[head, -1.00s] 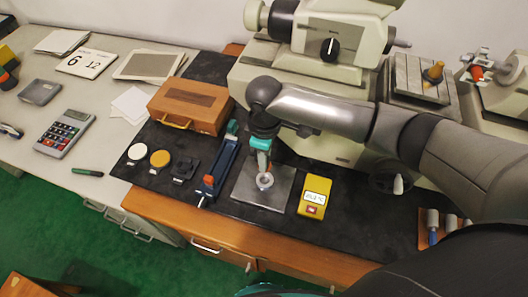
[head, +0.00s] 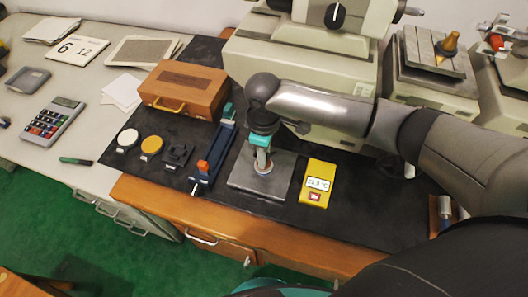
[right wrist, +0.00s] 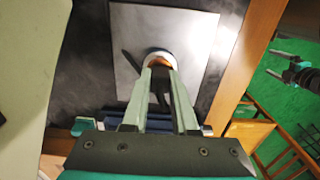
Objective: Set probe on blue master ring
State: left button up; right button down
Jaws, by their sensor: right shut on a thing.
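My right gripper (head: 262,163) points down over a flat grey plate (head: 245,183) and is shut on a small orange-brown piece (right wrist: 160,65), likely the probe. The fingers hide most of it. Its tip is at a pale metal ring (head: 265,171) lying on the plate; whether it touches the ring I cannot tell. The ring also shows in the right wrist view (right wrist: 160,54) at the fingertips. It looks pale grey, and I see no blue on it. A dark and teal part, probably my left gripper (right wrist: 300,75), shows at the right of the wrist view; its jaws are unclear.
A yellow meter (head: 317,183) with a lit display lies right of the plate. A blue fixture (head: 213,155) with an orange part lies left of it. White and yellow discs (head: 151,146) and a wooden case (head: 184,90) are further left. A large machine (head: 290,60) stands behind.

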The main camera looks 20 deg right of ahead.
jog(key=shift+p, duration=0.9)
dwell(0.8)
jog(key=shift+f, duration=0.4)
dwell(0.8)
jog(key=c, duration=0.6)
grip_release()
jog(key=shift+r, duration=0.1)
notch_tip(320, 180, up, 8)
jog(key=p, duration=1)
jog(key=shift+r, duration=0.25)
jog(key=shift+f, duration=0.1)
jog(key=shift+s, duration=0.15)
